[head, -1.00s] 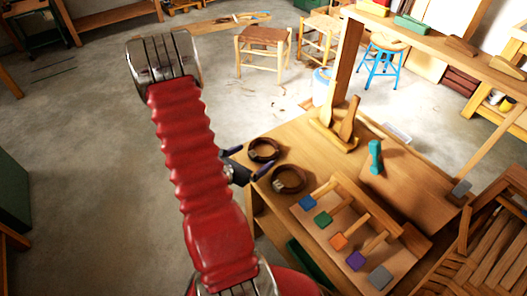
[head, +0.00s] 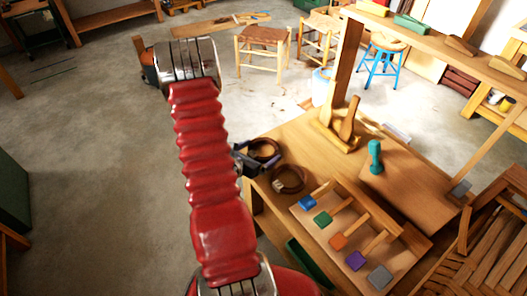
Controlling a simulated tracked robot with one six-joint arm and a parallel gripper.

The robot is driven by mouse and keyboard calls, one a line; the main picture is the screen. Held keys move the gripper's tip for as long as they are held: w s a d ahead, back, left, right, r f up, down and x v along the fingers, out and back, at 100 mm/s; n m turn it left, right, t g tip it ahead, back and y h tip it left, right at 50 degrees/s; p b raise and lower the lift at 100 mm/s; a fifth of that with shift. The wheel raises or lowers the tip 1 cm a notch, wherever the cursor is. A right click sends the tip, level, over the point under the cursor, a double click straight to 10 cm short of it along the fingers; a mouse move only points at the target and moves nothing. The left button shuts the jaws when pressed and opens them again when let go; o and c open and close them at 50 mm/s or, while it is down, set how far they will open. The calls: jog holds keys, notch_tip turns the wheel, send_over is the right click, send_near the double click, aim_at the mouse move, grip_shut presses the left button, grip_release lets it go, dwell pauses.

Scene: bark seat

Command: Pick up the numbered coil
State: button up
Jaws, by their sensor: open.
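Two dark brown coils lie at the left end of the wooden workbench in the head view. The farther coil (head: 266,148) is partly covered by my gripper (head: 260,159). The nearer coil (head: 289,180) lies just in front and to the right, with a small pale patch on its left side. No number is readable on either coil at this size. My gripper is open at the bench's left edge, its dark fingers over or beside the farther coil. I cannot tell whether they touch it.
Several hammer-like tools with coloured ends (head: 338,241) lie in a row on the workbench (head: 300,130). A teal-handled tool (head: 375,157) stands farther right. A wooden stand (head: 340,130) is at the back. The grey floor left of the bench is open.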

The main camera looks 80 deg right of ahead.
jog(key=shift+c, duration=0.3)
jog(key=c, duration=0.7)
jog(key=shift+r, duration=5.05)
